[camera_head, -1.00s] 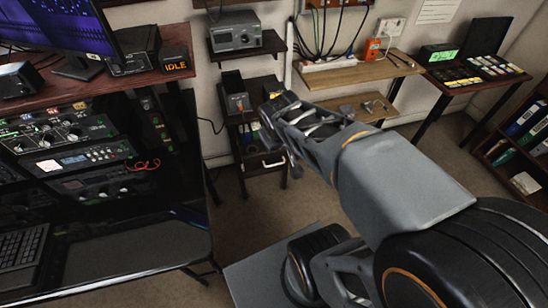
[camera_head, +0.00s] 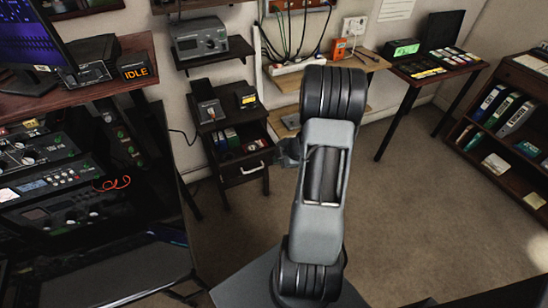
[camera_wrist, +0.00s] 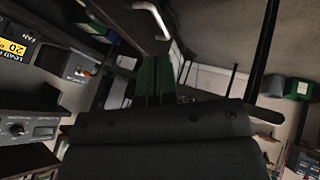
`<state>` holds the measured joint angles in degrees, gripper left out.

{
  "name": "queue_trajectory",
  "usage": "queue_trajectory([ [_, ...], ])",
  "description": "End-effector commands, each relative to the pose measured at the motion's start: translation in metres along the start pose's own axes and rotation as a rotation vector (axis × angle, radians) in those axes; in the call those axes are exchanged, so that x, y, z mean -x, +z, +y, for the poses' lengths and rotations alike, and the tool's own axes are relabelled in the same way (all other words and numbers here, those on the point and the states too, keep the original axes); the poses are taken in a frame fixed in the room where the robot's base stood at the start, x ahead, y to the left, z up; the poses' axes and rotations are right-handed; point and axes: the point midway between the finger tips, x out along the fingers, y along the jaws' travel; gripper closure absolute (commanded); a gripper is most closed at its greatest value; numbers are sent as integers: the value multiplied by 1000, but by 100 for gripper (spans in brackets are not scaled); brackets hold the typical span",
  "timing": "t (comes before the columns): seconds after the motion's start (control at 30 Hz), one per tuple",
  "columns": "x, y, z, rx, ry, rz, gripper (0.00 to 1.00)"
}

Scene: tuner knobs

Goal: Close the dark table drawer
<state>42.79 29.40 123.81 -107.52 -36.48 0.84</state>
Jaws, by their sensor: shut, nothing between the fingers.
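A small dark table (camera_head: 225,100) stands against the wall left of my arm. Its drawer (camera_head: 243,170) has a pale bar handle and stands pulled out, with several small items visible inside it. The handle (camera_wrist: 155,18) also shows at the top of the wrist view. My gripper (camera_head: 287,152) is just right of the drawer front, partly hidden by my own arm. It is shut and empty, apart from the handle in the picture; the exact depth gap is unclear. A wide dark part of my gripper fills the lower wrist view.
A desk with electronics (camera_head: 75,185) stands at the left. Wooden wall shelves (camera_head: 350,72) and a side table (camera_head: 440,68) are beyond my arm. A bookcase (camera_head: 505,140) is at the right. The carpet (camera_head: 420,200) between is clear.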

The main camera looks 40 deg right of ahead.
Motion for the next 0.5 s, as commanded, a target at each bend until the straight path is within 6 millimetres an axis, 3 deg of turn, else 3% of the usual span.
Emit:
queue_trajectory([
  [0.3, -64, 1, -2, 1, -1, -1, 100],
  [0.43, -86, 1, -1, 0, -1, -1, 100],
  [0.5, -88, -1, 10, 3, 3, -2, 100],
])
